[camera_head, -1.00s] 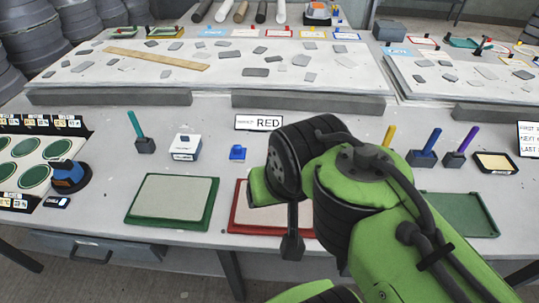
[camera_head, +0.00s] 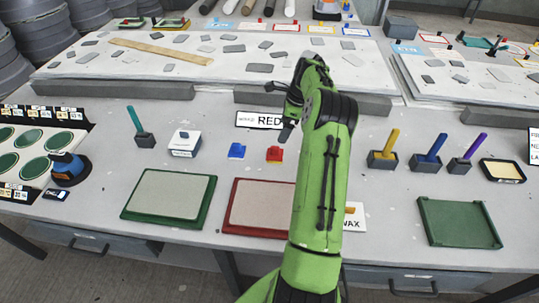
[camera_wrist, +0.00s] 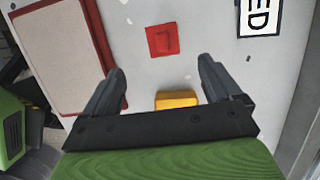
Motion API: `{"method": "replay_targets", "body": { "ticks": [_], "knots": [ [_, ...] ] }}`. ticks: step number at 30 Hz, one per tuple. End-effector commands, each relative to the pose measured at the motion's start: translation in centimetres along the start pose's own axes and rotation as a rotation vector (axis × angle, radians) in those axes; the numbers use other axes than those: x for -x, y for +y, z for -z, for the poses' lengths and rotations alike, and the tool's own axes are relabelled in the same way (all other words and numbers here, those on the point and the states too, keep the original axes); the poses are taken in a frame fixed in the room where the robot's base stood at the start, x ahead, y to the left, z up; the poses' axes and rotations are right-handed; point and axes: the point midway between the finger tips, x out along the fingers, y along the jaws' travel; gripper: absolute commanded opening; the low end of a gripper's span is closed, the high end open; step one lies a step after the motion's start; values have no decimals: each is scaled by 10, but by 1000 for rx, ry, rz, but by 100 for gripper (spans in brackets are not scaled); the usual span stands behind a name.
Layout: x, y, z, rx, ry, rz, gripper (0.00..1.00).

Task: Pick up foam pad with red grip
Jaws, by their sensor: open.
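The foam pad with red grip (camera_head: 274,155) lies on the grey table just behind the red-framed tray, right of a pad with a blue grip (camera_head: 236,151). In the wrist view the red pad (camera_wrist: 163,40) lies beyond my open fingertips, roughly centred between them. My gripper (camera_wrist: 160,67) is empty and above the table. In the head view my gripper (camera_head: 287,130) appears above and to the right of the red pad, partly hidden by my arm. A yellow pad (camera_wrist: 176,99) shows between my fingers in the wrist view, below them; my arm hides it in the head view.
A red-framed tray (camera_head: 234,232) and a green-framed tray (camera_head: 125,213) lie in front. A sign reading RED (camera_head: 258,119) stands behind the pads. Yellow, blue and purple-handled tools (camera_head: 429,150) stand to the right. A stone slab (camera_head: 120,72) spans the back.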

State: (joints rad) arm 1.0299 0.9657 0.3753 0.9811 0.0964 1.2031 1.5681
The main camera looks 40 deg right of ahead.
Motion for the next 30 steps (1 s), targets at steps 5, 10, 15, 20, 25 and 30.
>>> {"method": "replay_targets", "body": {
  "ticks": [5,10,15,20,25,30],
  "knots": [
    [-51,1,1,2,2,-7,92],
    [-77,1,0,3,2,-3,92],
    [-94,-1,0,3,2,-3,92],
    [-125,-2,-1,4,2,-4,92],
    [-132,-3,-1,4,2,0,92],
    [-131,-3,-1,4,2,0,78]
  ]
}}
